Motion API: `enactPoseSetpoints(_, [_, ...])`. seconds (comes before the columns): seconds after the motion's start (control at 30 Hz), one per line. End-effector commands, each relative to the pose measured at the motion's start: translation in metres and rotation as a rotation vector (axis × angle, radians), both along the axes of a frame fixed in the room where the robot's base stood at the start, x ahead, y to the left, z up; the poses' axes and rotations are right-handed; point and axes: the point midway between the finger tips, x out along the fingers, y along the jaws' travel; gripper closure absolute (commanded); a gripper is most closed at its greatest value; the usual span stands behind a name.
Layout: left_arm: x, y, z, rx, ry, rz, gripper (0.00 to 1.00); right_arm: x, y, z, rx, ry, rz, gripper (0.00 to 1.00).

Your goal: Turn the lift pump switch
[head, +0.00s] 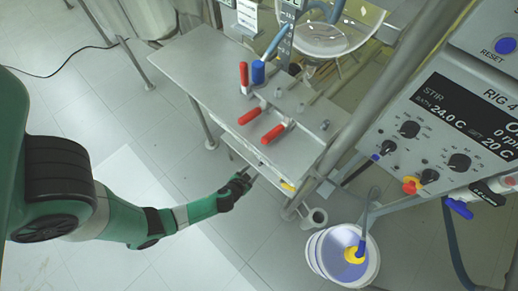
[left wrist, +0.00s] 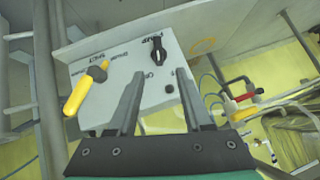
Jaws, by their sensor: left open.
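The lift pump switch appears to be the black knob (left wrist: 159,50) in the left wrist view, beside upside-down lettering that seems to read "PUMP". It sits on a light grey panel (left wrist: 130,68). A yellow-handled valve (left wrist: 80,95) with a grey knob is left of it on the panel. My left gripper (left wrist: 158,73) is open and empty, with its fingers pointing at the panel and the black knob beyond and between the tips, apart from them. In the head view my left gripper (head: 249,174) is by the front edge of the steel bench. The right gripper is not in view.
The steel bench (head: 190,75) carries red-handled clamps (head: 277,132) and a blue-capped fitting (head: 258,73). A white bucket (head: 316,252) stands on the floor at right. The control box (head: 440,120) is further right. A steel post (head: 395,90) rises near the bench's right end. Floor left of the bench is open.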

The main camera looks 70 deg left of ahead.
Motion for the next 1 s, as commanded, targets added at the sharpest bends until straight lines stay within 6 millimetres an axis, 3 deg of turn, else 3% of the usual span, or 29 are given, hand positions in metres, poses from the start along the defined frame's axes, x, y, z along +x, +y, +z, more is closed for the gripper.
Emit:
enactPoseSetpoints(0.5, [0.054,0.049,-0.073,-0.002,0.0,0.003,0.5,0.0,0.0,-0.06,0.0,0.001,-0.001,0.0])
enactPoseSetpoints(0.9, [0.06,0.055,-0.076,-0.001,0.001,0.003,0.5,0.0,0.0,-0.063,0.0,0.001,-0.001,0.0])
enactPoseSetpoints(1.0, [0.06,0.055,-0.077,-0.002,0.002,0.003,0.68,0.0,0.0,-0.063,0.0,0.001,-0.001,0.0])
